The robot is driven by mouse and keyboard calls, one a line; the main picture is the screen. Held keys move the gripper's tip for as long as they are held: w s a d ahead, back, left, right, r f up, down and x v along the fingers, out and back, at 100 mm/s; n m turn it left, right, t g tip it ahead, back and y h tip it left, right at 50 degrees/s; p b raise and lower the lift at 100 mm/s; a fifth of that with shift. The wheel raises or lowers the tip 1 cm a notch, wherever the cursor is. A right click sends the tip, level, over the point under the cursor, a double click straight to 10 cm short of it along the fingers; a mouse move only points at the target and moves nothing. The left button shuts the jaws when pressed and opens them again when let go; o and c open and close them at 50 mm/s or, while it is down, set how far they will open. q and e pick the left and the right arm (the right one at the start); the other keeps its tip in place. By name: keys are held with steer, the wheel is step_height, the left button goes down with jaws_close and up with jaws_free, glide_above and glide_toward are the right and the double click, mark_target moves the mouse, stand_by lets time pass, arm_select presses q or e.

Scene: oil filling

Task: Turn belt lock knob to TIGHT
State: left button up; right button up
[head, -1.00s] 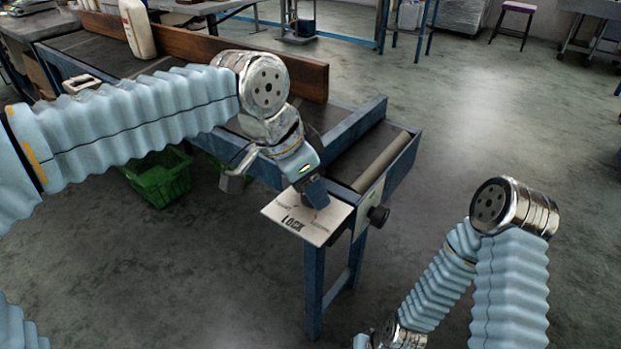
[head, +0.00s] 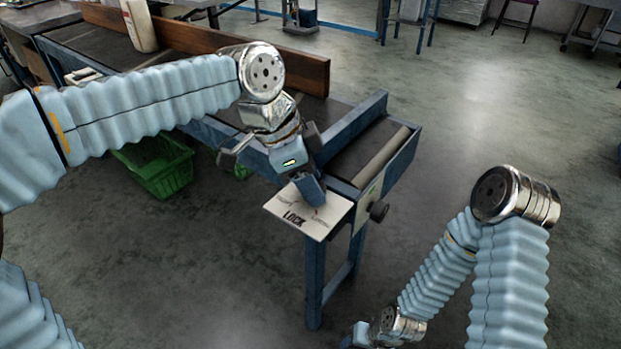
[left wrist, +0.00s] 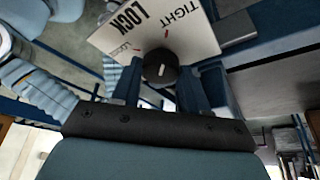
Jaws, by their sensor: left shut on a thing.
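The white lock plate (head: 325,228) is fixed at the near end of the blue conveyor frame. It reads LOCK, with TIGHT on one side and a smaller, blurred word on the other; red marks show on it. In the left wrist view the plate (left wrist: 196,38) is upside down. The dark round knob (left wrist: 158,66) with a short white pointer line stands on it, between my left gripper's fingers (left wrist: 162,86). My left gripper (head: 311,193) is shut on the knob, which it hides in the head view. My right gripper's fingers are cut off at the bottom edge.
A second black knob (head: 378,210) sticks out of the frame beside the plate. A roller (head: 382,160) lies at the conveyor's end. A green crate (head: 160,170) is on the floor at left. A white bottle (head: 139,25) stands behind.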

arm_select(q)
steer(key=o, duration=1)
steer(key=shift+o, duration=0.2)
steer(key=p+v, duration=0.1)
steer(key=v, duration=1.2)
steer(key=shift+r+p, duration=0.3)
steer(key=shift+r, duration=0.1)
steer(key=shift+a, duration=0.1)
